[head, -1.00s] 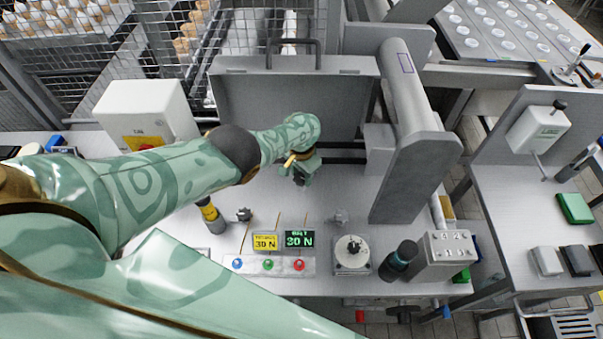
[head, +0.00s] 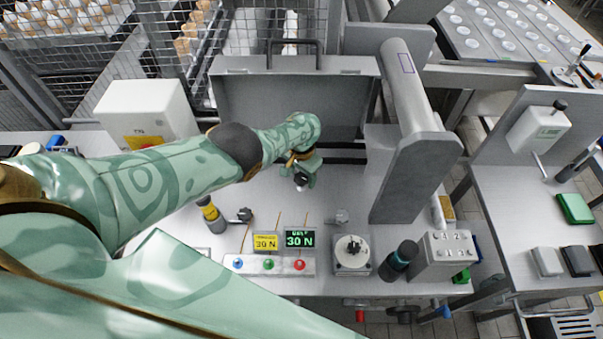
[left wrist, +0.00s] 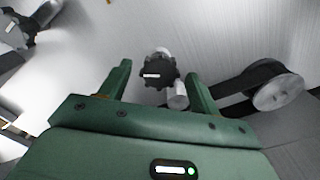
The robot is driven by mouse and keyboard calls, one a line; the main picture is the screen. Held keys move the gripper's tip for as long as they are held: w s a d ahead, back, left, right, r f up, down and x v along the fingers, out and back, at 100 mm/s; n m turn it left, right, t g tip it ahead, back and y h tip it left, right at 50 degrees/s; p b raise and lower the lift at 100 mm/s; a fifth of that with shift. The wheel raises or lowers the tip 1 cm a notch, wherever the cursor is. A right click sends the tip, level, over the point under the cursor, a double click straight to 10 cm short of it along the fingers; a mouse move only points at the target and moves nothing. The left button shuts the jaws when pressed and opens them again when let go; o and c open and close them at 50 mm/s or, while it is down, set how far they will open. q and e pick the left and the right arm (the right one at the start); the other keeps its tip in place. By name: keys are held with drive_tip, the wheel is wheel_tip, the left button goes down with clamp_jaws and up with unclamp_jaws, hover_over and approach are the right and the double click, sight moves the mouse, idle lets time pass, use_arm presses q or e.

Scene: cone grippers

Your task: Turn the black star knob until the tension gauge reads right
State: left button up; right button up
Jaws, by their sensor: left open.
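The black star knob (left wrist: 157,74) with a white mark shows in the left wrist view, between the two fingertips of my left gripper. The fingers stand apart with a gap on each side of the knob; whether they are level with it I cannot tell. In the head view my left gripper (head: 303,179) is over the bench in front of the grey upright panel and largely hides the knob. A green-lit display (head: 300,239) reads 30 N. A yellow display (head: 265,243) beside it also reads 30 N. My right gripper is not in view.
A panel with blue, green and red buttons (head: 269,264) lies below the displays. Other knobs (head: 244,214) and a round dial (head: 351,252) stand nearby. A large grey roller housing (head: 415,178) rises to the right. A belt pulley (left wrist: 279,93) is right of the gripper.

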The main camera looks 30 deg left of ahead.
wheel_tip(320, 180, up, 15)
drive_tip(key=p, duration=1.5)
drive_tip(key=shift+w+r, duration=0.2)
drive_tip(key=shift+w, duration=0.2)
